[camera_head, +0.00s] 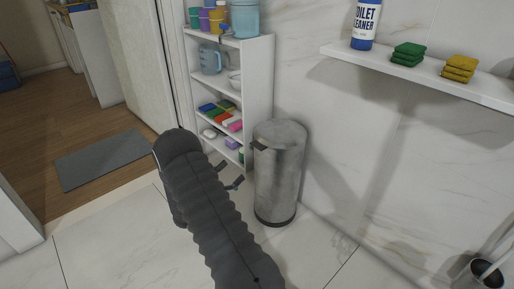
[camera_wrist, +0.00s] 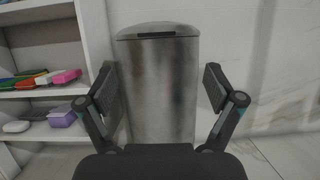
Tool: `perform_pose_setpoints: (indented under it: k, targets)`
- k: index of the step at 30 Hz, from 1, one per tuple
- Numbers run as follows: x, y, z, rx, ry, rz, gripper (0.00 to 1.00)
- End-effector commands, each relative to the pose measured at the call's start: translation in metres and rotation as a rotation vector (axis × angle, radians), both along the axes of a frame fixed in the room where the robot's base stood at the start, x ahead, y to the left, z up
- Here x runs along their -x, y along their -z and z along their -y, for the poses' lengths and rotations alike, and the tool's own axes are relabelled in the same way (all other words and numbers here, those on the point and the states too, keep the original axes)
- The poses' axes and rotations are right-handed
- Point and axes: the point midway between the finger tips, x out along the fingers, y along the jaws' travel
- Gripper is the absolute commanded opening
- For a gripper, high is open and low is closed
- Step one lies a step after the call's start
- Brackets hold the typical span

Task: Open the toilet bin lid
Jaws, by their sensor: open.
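The toilet bin (camera_head: 278,180) is a grey metal cylinder standing upright on the tiled floor against the marble wall. Its domed lid (camera_head: 280,132) looks shut. A dark tab (camera_head: 259,145) sticks out at the lid's left edge. My gripper (camera_head: 236,184) is to the left of the bin, below lid height. In the wrist view my gripper (camera_wrist: 161,90) is open and empty, its two fingers on either side of the bin body (camera_wrist: 162,95) in the picture. The lid (camera_wrist: 158,30) lies above the fingertips. Whether a finger touches the bin I cannot tell.
A white shelf unit (camera_head: 262,75) with cups, a jug and coloured sponges stands just behind and left of the bin. A wall shelf (camera_head: 430,82) holds a cleaner bottle (camera_head: 365,25) and sponges. A toilet brush holder (camera_head: 487,272) is at right.

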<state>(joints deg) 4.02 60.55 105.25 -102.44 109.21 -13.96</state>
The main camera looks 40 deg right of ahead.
Motion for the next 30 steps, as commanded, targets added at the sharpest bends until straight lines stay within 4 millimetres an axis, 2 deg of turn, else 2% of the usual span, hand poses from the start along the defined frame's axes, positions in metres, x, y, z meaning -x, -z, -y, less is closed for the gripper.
perform_pose_setpoints:
  k: [3, 8, 21, 30]
  targets:
    - [-0.003, 0.006, 0.001, 0.015, -0.014, -0.014, 0.92]
    - [-0.004, 0.001, 0.014, 0.017, -0.014, -0.014, 0.92]
    - [-0.010, -0.030, 0.088, 0.016, -0.014, -0.012, 0.92]
    - [-0.013, -0.044, 0.121, 0.015, -0.015, -0.014, 0.92]
